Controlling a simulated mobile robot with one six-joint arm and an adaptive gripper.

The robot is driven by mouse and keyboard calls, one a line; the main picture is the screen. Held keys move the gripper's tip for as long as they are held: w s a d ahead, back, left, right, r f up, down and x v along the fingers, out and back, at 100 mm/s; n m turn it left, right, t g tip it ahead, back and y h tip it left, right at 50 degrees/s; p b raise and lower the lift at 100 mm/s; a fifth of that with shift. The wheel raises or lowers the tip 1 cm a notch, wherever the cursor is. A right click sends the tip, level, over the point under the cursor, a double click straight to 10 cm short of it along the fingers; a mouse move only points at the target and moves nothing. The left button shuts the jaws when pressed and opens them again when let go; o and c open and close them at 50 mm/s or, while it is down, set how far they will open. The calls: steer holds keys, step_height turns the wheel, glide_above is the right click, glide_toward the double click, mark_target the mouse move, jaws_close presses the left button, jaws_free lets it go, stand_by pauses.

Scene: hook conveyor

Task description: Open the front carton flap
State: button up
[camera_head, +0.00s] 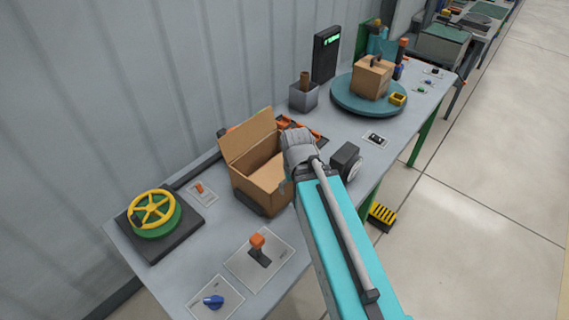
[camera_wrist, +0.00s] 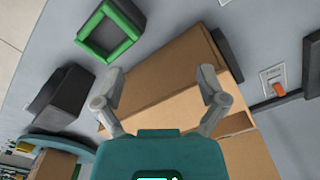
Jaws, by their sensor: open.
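The open carton (camera_head: 262,196) stands on the bench left of my wrist in the head view. One flap (camera_head: 248,137) stands raised at its back; a lighter panel shows along its front, but I cannot tell how the front flap lies. My arm reaches over the carton's right side and hides that part and my fingers. In the wrist view my gripper (camera_wrist: 161,73) is open, its two fingers spread over the brown carton (camera_wrist: 150,105). Nothing is seen gripped. Whether a finger touches the cardboard is unclear.
A black box with a round face (camera_head: 346,161) stands just right of my wrist. A yellow handwheel (camera_head: 153,208), an orange-topped lever (camera_head: 258,247) and a blue knob (camera_head: 213,301) sit nearer. A turntable (camera_head: 345,98) with another carton (camera_head: 371,77) stands behind. A wall runs along the left.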

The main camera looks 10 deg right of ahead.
steer(key=shift+w, duration=0.1)
steer(key=w+d+r+n+p, duration=0.2)
steer(key=w+r+p, duration=0.4)
steer(key=w, duration=0.4)
steer(key=w+d+r+n+p, duration=0.3)
steer(key=w+r+n+p, duration=0.2)
steer(key=w, duration=0.5)
step_height(320, 180, up, 2)
steer(key=shift+w+d+p, duration=0.2)
steer(key=shift+w+p, duration=0.15)
steer(key=shift+p, duration=0.65)
steer(key=shift+f, duration=0.2)
step_height(320, 180, down, 13)
steer(key=b, duration=1.3)
steer(key=shift+f+b, duration=0.2)
steer(key=shift+b, duration=0.2)
steer(key=shift+c, duration=0.2)
steer(key=shift+a, duration=0.1)
jaws_close()
